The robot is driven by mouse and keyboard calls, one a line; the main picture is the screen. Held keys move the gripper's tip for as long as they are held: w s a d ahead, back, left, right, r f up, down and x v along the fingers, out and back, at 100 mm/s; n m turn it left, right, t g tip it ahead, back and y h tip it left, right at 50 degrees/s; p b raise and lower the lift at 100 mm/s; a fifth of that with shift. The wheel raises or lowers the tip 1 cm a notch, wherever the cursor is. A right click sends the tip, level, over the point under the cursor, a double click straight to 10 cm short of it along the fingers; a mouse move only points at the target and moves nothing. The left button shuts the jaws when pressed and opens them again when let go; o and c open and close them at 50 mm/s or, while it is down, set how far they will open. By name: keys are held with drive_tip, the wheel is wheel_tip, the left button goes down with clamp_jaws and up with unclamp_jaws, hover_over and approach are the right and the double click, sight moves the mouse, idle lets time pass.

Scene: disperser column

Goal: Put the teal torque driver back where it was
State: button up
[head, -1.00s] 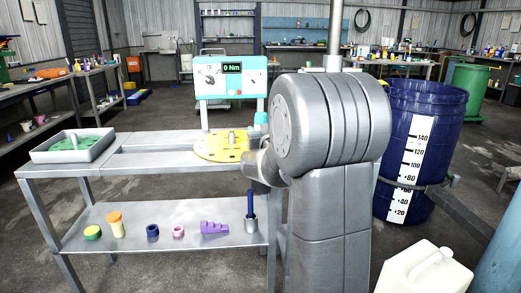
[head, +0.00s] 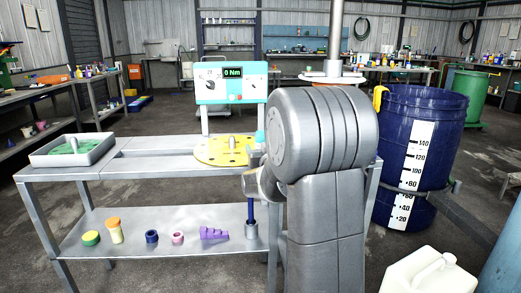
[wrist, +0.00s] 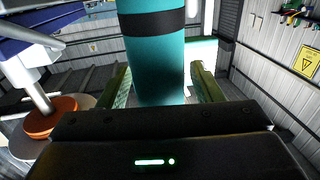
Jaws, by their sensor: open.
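The teal torque driver (wrist: 152,60) is a thick teal cylinder with a black band. It fills the middle of the wrist view, between the two green fingers of my gripper (wrist: 160,78), which stand apart on either side. In the head view a small teal end (head: 260,136) shows just left of my arm. A dark blue shaft (head: 251,212) runs down below my wrist into a grey cup (head: 251,231) on the lower shelf. My arm hides the part between, so I cannot tell whether shaft and teal end are one piece.
The bench (head: 110,174) carries a yellow round plate (head: 215,152), a torque display (head: 231,83) and a grey tray (head: 40,157). Several small coloured parts, such as a purple stepped block (head: 214,233), stand on the lower shelf. A blue barrel (head: 392,130) stands right.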

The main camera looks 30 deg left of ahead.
drive_tip(key=shift+r, duration=0.15)
drive_tip(key=p+v, duration=0.1)
drive_tip(key=v, duration=1.1)
drive_tip(key=shift+o, duration=0.2)
